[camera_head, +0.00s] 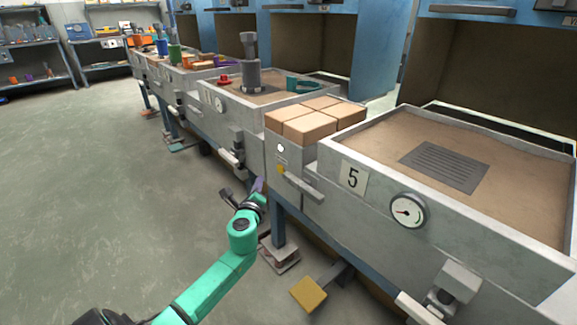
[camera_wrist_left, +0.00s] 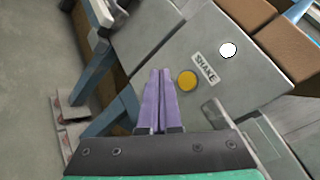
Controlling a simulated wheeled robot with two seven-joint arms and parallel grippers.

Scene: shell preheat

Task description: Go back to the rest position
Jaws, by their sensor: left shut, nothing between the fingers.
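My left gripper (camera_head: 258,187) is at the end of the green arm that comes in from the lower left, in front of the grey bench panel. In the left wrist view its two purple fingers (camera_wrist_left: 161,98) are together with nothing between them. They point at the panel beside a yellow button (camera_wrist_left: 187,80) and a "SHAKE" label (camera_wrist_left: 205,68). I cannot tell whether the fingertips touch the panel. A white round light (camera_wrist_left: 228,50) sits above the label; it also shows in the head view (camera_head: 281,148). My right gripper is in neither view.
Station 5 (camera_head: 353,178) has a sand-filled tray, a gauge (camera_head: 408,211) and a lever handle (camera_head: 300,184). Tan blocks (camera_head: 312,124) stand beside it. A yellow pedal (camera_head: 308,294) is near the floor below. The floor (camera_head: 110,190) at left is open.

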